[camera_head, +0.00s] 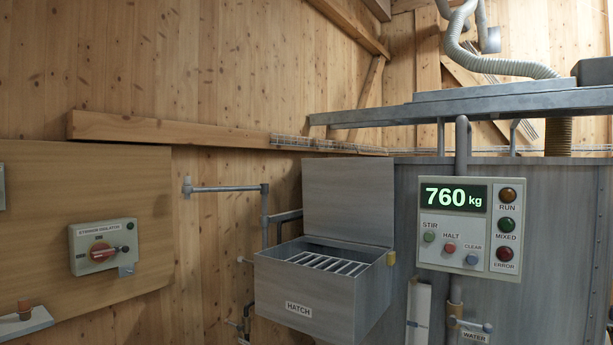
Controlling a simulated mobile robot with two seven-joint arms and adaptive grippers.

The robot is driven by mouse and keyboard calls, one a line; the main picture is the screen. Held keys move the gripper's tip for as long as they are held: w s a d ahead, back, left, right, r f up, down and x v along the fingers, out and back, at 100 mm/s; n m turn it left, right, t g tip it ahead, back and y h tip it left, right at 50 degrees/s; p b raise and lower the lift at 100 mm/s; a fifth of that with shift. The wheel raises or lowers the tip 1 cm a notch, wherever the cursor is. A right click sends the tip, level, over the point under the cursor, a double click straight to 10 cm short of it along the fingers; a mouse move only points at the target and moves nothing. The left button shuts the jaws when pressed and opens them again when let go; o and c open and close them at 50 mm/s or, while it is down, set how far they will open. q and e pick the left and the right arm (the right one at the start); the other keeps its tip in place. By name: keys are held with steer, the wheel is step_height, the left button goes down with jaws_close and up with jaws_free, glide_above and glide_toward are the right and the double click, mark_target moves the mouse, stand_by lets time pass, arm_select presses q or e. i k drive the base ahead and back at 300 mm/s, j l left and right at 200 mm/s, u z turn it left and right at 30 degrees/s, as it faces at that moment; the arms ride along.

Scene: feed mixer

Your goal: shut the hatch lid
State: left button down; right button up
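The hatch box (305,306) is a grey metal box with a "HATCH" label on its front, fixed to the left side of the mixer. Its lid (348,198) stands upright at the back edge, so the box is open. A grate of several bars (327,264) shows inside the opening. Neither of my grippers shows in the head view.
A control panel (468,229) reading 760 kg is on the mixer (540,310) to the right. Pipes (228,188) run behind and left of the hatch. An isolator switch (104,247) is on a wooden board at left. Space in front of the lid looks clear.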

mark_target(347, 199)
steer(key=i+j+z, duration=0.2)
steer(key=i+j, duration=0.25)
steer(key=i, duration=0.25)
steer(key=i+j+z, duration=0.25)
steer(key=i+j, duration=0.3)
steer(key=i+j+z, duration=0.2)
steer(key=i+j, duration=0.5)
steer(key=i+j+z, duration=0.2)
steer(key=i+j, duration=0.4)
steer(key=j, duration=0.15)
